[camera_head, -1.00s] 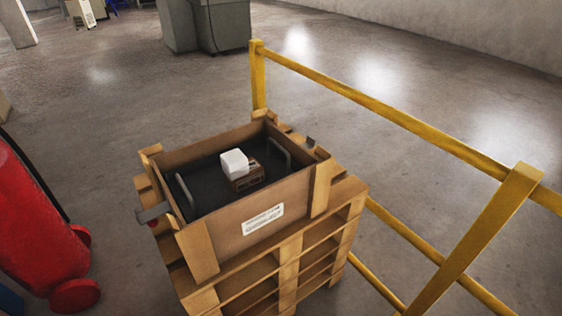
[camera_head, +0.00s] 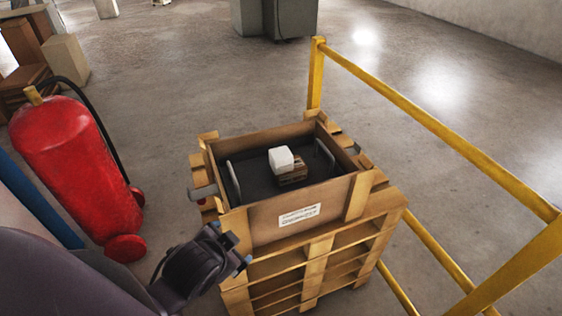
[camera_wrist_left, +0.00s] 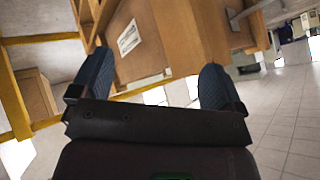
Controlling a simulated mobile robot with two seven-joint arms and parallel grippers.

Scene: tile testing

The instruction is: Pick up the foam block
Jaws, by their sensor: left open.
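The white foam block (camera_head: 281,159) sits on a small brown box (camera_head: 293,176) inside an open wooden crate (camera_head: 262,215) in the head view. My left gripper (camera_head: 243,250) is just in front of the crate's near left corner, below the rim and apart from the block. In the left wrist view its two blue-padded fingers (camera_wrist_left: 155,85) are spread wide with nothing between them. The outside of the crate with its white label (camera_wrist_left: 129,37) shows beyond them. The block is not visible in that view. My right gripper is not in view.
The crate stands on stacked wooden pallets (camera_head: 330,260) and has metal handles inside. A yellow railing (camera_head: 430,122) runs along the right. A red fire extinguisher (camera_head: 75,160) stands at the left. Open floor lies behind the crate.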

